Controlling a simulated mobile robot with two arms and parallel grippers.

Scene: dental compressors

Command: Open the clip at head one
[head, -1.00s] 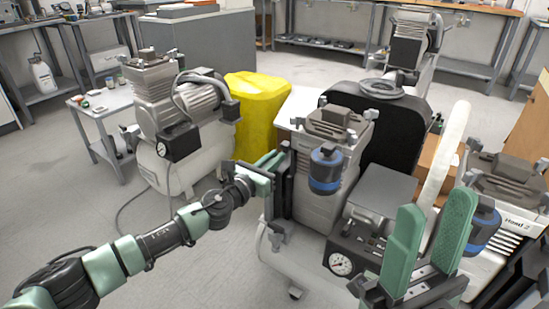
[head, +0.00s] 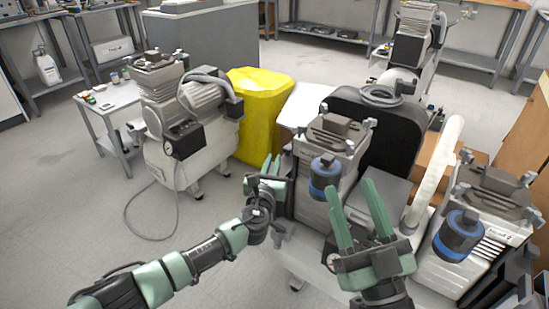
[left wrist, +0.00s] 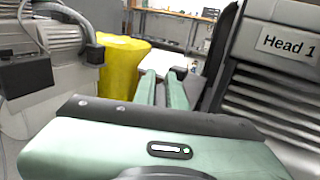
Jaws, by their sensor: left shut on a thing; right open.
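Head one (head: 334,140) is a grey, ribbed compressor head with metal clips at its top corners, near the middle of the head view. Its label "Head 1" (left wrist: 287,43) shows at right in the left wrist view. My left gripper (head: 272,162) is at its left side, its fingers close together; the left wrist view shows them (left wrist: 165,75) too. A small dark part shows between the fingertips; I take it for the clip, but it is mostly hidden. A corner clip (head: 297,132) stands just above. My right gripper (head: 350,188) is open and empty, in front of head one.
A blue-banded canister (head: 325,177) is on head one's front. Another head with a similar canister (head: 459,236) stands at right. A yellow bin (head: 260,110) and a second compressor (head: 180,120) are at left. Floor at far left is free.

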